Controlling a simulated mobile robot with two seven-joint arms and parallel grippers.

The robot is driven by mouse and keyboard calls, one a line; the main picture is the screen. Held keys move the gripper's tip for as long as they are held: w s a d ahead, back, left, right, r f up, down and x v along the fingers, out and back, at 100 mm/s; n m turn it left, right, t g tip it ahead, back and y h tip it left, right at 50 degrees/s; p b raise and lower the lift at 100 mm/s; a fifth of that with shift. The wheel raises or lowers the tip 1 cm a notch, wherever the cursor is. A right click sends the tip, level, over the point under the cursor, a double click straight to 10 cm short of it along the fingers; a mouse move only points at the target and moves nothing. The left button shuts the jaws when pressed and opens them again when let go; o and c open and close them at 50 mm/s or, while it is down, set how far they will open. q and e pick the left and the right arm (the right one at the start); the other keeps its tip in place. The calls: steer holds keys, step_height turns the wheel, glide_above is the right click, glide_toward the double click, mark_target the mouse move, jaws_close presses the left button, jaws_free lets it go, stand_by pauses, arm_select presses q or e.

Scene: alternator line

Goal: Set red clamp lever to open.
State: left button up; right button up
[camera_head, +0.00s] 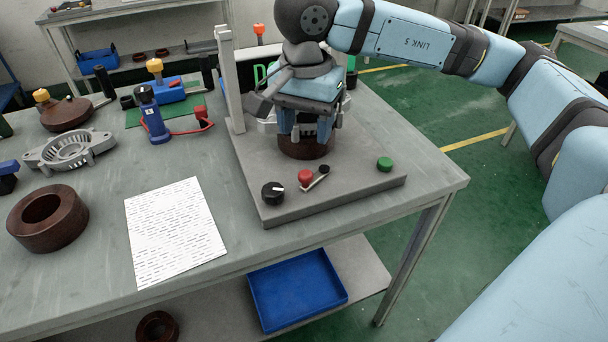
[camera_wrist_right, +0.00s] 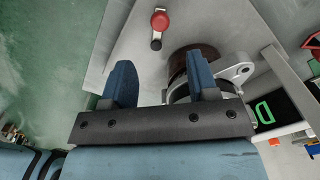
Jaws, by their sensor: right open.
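A lever with a red knob (camera_head: 305,176), which looks like the red clamp lever, is on the front of the grey fixture plate (camera_head: 345,193). Its short metal arm has a dark end beside the knob. In the right wrist view the red knob (camera_wrist_right: 159,20) is at the top, beyond the fingers. My right gripper (camera_head: 310,130) points down over a brown ring (camera_head: 306,148) on the plate, behind the lever. In the right wrist view my right gripper (camera_wrist_right: 160,80) has its blue fingers spread apart. It is clear of the lever. My left gripper is not in view.
A black dial (camera_head: 272,193) and a green button (camera_head: 384,164) flank the lever. A grey post (camera_head: 230,85) rises at the plate's left. A white sheet (camera_head: 172,230), a loose brown ring (camera_head: 47,217) and a blue bottle-like tool (camera_head: 152,115) are on the table.

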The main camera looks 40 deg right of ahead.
mark_target(303, 171)
step_height(303, 171, down, 11)
steer(key=shift+r+b, duration=0.1)
steer(key=shift+b, duration=0.65)
steer(key=c, duration=0.9)
steer(key=shift+w+m+b, duration=0.3)
steer(key=shift+m+b, duration=0.2)
steer(key=shift+b, duration=0.05)
steer(key=shift+m, duration=0.3)
